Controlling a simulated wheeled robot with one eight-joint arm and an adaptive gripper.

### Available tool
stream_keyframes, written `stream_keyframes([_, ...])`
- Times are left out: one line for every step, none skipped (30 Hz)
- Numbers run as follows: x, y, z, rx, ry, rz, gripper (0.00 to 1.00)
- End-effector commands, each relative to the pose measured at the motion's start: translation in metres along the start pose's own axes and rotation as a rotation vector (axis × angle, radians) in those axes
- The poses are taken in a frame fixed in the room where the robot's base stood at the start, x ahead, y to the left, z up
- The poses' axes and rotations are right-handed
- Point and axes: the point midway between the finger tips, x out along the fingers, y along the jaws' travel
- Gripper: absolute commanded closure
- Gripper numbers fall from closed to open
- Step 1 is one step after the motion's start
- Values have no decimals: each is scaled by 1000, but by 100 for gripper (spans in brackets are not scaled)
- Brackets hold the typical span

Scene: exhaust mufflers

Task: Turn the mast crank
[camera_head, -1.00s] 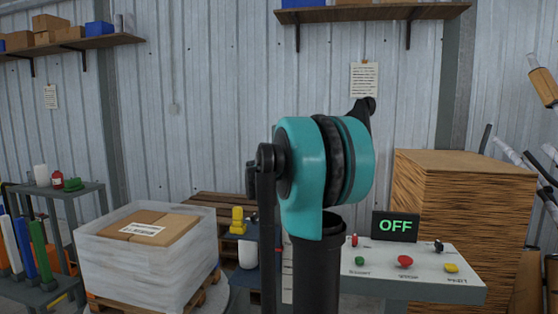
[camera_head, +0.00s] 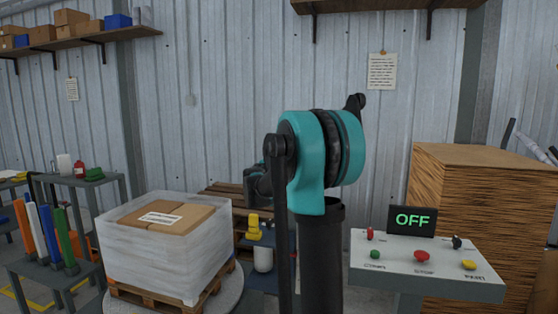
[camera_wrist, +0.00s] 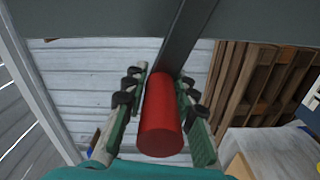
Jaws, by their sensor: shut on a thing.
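The crank handle (camera_wrist: 161,120) is a red cylinder in the wrist view, joined at its far end to a dark grey bar (camera_wrist: 188,45). My gripper (camera_wrist: 159,115) is shut on the handle, with one green-padded finger along each side. The handle's end points toward the wrist camera. In the head view my teal and black arm stands in the middle, and I cannot make out the handle or the fingertips behind it. The rest of the mast is not clear in either view.
A wrapped carton load (camera_head: 160,250) on a pallet stands at the left, beside a rack (camera_head: 80,190). A control panel (camera_head: 425,270) with an OFF display (camera_head: 412,221) is at the right, before a large wooden crate (camera_head: 480,200). Wooden pallets (camera_wrist: 255,80) show in the wrist view.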

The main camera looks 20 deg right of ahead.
Motion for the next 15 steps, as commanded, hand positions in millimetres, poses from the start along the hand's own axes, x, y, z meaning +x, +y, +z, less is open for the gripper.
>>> stream_keyframes([0,-4,-1,-45,-1,1,100])
stream_keyframes([0,-7,-1,-74,-1,1,100])
stream_keyframes([0,-10,-2,-112,-1,1,100])
stream_keyframes([1,-13,-2,-140,-1,1,100])
stream_keyframes([0,-16,-2,-169,-1,1,100])
stream_keyframes([0,-20,-2,-207,-1,1,100])
stream_keyframes([0,-22,-2,-235,-1,1,100])
stream_keyframes([0,-25,-2,-264,-1,1,100])
stream_keyframes([0,-28,-1,-302,-1,1,100])
stream_keyframes([0,-31,-1,-330,-1,1,100])
stream_keyframes([1,-34,-1,-359,-1,1,100])
stream_keyframes([1,-37,0,-397,-1,1,100])
stream_keyframes([0,-40,1,-425,-1,1,100])
stream_keyframes([0,-43,2,-454,-1,1,100])
stream_keyframes([0,-46,2,-492,-1,1,100])
